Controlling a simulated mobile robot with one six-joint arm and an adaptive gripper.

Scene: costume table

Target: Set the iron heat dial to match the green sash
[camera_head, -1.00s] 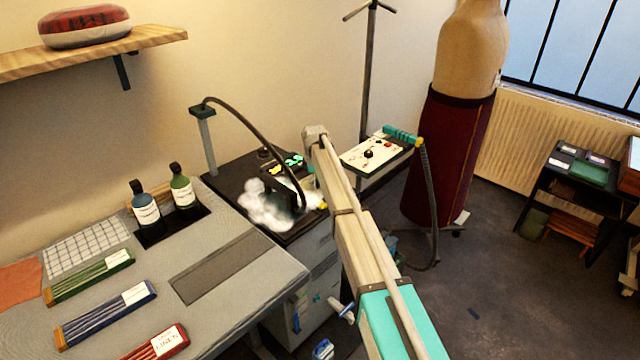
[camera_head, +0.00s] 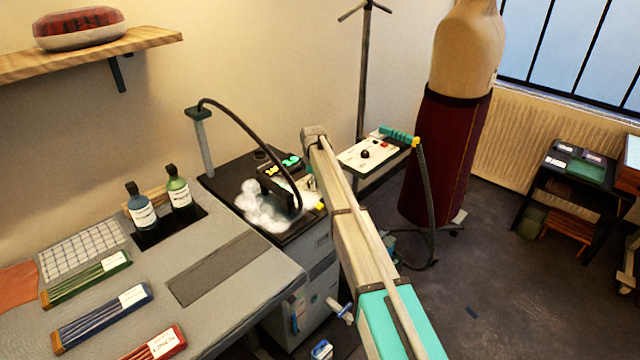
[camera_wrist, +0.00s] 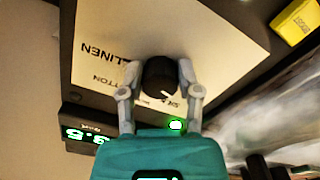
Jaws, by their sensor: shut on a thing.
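In the wrist view my gripper (camera_wrist: 160,82) is shut on a black dial (camera_wrist: 159,75), one finger on each side. The dial sits on a pale plate (camera_wrist: 200,45) printed with upside-down labels: LINEN, a partly hidden one ending in "TTON", and a small one that seems to read SILK. A short white mark on the dial points toward the small label. The green sash (camera_head: 90,281) lies folded at the left of the table in the head view; its white label is too small to read. My arm hides the gripper in the head view.
A blue sash (camera_head: 100,318) and a red sash (camera_head: 155,343) lie nearer on the grey table (camera_head: 265,265). White steam (camera_head: 265,205) hangs over the black ironing station. A dark hose (camera_head: 250,120) arches above it. A green-lit display (camera_wrist: 85,133) and a yellow block (camera_wrist: 295,22) flank the plate.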

